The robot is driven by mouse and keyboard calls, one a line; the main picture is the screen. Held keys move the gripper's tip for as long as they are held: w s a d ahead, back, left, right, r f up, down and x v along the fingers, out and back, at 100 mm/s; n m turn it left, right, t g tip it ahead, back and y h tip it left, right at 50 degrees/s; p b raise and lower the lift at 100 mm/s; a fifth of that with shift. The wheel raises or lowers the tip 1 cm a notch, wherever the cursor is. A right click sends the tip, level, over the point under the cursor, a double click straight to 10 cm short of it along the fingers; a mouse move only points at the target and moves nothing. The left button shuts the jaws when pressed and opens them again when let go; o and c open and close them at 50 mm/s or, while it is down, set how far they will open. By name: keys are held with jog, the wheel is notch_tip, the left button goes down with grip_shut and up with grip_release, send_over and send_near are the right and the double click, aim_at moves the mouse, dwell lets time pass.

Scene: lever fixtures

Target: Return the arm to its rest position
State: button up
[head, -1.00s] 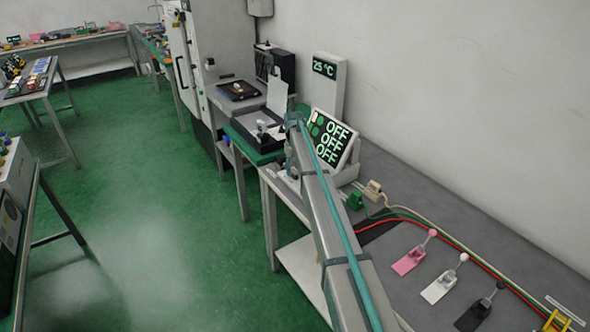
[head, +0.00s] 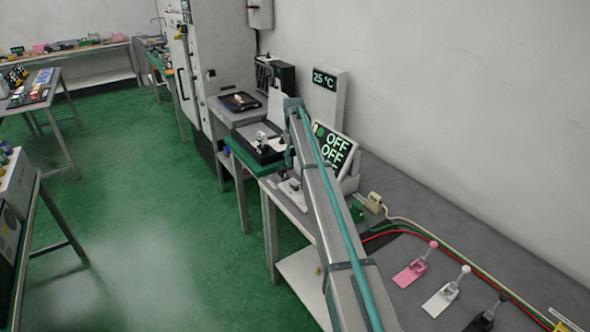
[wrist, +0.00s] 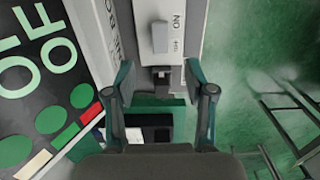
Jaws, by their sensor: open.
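My arm, with a teal strip along its grey link, reaches from the bottom of the head view up to the bench by the wall. My gripper (wrist: 160,88) is open in the wrist view, its two dark teal fingers wide apart with nothing held between them. Beyond the fingers is a pale fixture with a light grey switch block (wrist: 160,37). The black OFF display (head: 334,145) stands right of my arm's far end in the head view, partly covered by it; it fills the left of the wrist view (wrist: 45,60). My fingertips are not clear in the head view.
Pink (head: 411,273), white (head: 441,300) and black (head: 480,322) lever fixtures stand along the right bench, near red and green cables. A 25 °C display (head: 326,80) stands behind the OFF display. The green floor (head: 150,220) left of the bench is open.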

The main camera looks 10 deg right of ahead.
jog(key=shift+r, duration=0.8)
